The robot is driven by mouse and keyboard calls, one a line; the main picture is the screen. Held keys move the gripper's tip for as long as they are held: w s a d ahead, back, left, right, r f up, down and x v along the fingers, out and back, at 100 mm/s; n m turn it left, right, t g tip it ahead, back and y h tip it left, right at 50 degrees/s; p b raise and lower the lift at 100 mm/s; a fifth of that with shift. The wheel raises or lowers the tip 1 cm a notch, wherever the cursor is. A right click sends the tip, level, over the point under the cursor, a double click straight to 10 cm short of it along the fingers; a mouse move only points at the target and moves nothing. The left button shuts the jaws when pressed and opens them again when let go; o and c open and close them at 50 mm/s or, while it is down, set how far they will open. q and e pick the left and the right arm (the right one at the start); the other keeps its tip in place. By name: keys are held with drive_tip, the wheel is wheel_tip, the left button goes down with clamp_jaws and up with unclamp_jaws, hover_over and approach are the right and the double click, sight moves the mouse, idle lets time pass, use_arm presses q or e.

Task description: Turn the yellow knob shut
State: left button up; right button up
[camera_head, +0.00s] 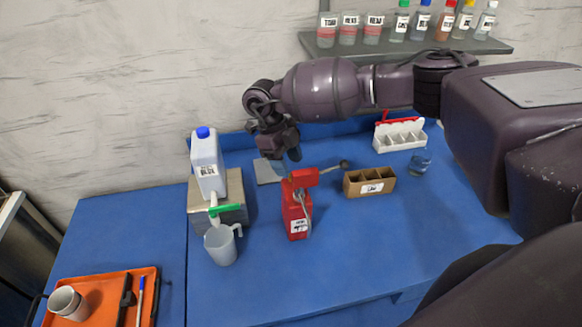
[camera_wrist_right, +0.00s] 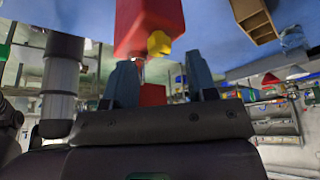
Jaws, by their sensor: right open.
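The yellow knob (camera_wrist_right: 159,43) sits on the side of a red body (camera_wrist_right: 136,22) in the right wrist view. In that view it lies just beyond my right fingertips, roughly midway between them. My right gripper (camera_wrist_right: 163,75) is open, with a finger on either side and a red part (camera_wrist_right: 152,95) showing between them. In the head view, my right gripper (camera_head: 283,163) is above and behind a red container (camera_head: 294,218) with a red top block (camera_head: 305,178). The knob is hidden there. I cannot tell whether a finger touches anything. My left gripper is not in view.
A white jug (camera_head: 206,165) stands on a box (camera_head: 232,190), with a grey mug (camera_head: 221,246) in front. A brown divided box (camera_head: 370,183) and white rack (camera_head: 401,134) are at right. An orange tray (camera_head: 102,291) is front left. The blue table's front centre is clear.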

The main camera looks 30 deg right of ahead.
drive_tip(key=shift+x, duration=1.45)
drive_tip(key=c, duration=0.9)
drive_tip(key=shift+c, duration=0.2)
